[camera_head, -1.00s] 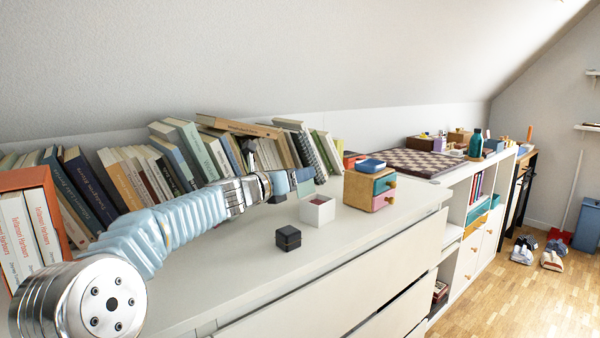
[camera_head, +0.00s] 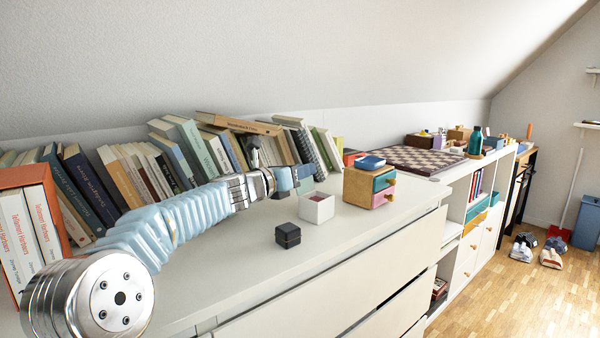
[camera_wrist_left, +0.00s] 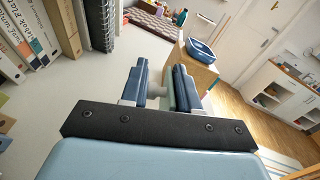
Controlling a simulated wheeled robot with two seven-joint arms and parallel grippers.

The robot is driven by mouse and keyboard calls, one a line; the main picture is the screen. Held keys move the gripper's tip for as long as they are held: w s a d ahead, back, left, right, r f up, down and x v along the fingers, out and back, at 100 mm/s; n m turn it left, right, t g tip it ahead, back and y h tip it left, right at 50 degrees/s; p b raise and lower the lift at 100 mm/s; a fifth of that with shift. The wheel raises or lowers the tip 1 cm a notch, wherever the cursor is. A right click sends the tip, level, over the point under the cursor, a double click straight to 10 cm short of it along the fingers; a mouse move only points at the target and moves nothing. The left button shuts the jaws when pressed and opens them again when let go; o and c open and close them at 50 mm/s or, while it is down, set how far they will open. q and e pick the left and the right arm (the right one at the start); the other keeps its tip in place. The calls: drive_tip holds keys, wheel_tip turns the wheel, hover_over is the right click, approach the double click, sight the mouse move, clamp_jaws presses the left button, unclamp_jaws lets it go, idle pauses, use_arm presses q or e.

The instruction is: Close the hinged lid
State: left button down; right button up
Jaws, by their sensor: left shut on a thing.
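The small white box (camera_head: 317,209) stands open on the white cabinet top, its reddish inside showing. A grey-teal upright panel, which looks like its lid (camera_head: 306,187), stands at the box's back left side. My left gripper (camera_head: 294,177) reaches in from the left at the lid. In the left wrist view its two blue fingers (camera_wrist_left: 161,88) close around a small pale grey piece at the lid (camera_wrist_left: 179,97). The fingers hide part of the lid and its hinge. My right gripper is not in view.
A small black box (camera_head: 288,236) stands in front of the white box. A wooden two-drawer box (camera_head: 357,187) with a blue tray (camera_head: 371,162) on top stands to the right. Books (camera_head: 215,150) line the wall behind.

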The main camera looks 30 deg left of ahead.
use_arm(q)
drive_tip(key=m, duration=0.1)
drive_tip(key=d+m+b, duration=0.1)
drive_tip(key=m, duration=0.1)
drive_tip(key=shift+s+d+r+b, duration=0.15)
drive_tip(key=shift+d+b, duration=0.05)
drive_tip(key=shift+b, duration=0.1)
drive_tip(key=shift+s+d+r+m+b, duration=0.1)
drive_tip(key=shift+d+m+b, duration=0.3)
drive_tip(key=shift+m, duration=0.5)
drive_tip(key=shift+s+d+r+m+b, duration=0.1)
drive_tip(key=shift+d+m+b, duration=0.3)
drive_tip(key=shift+m, duration=0.5)
drive_tip(key=c, duration=1)
unclamp_jaws()
drive_tip(key=shift+s, duration=0.1)
drive_tip(key=b+v, duration=0.1)
drive_tip(key=v, duration=1.2)
drive_tip(key=shift+s, duration=0.35)
drive_tip(key=shift+f, duration=0.1)
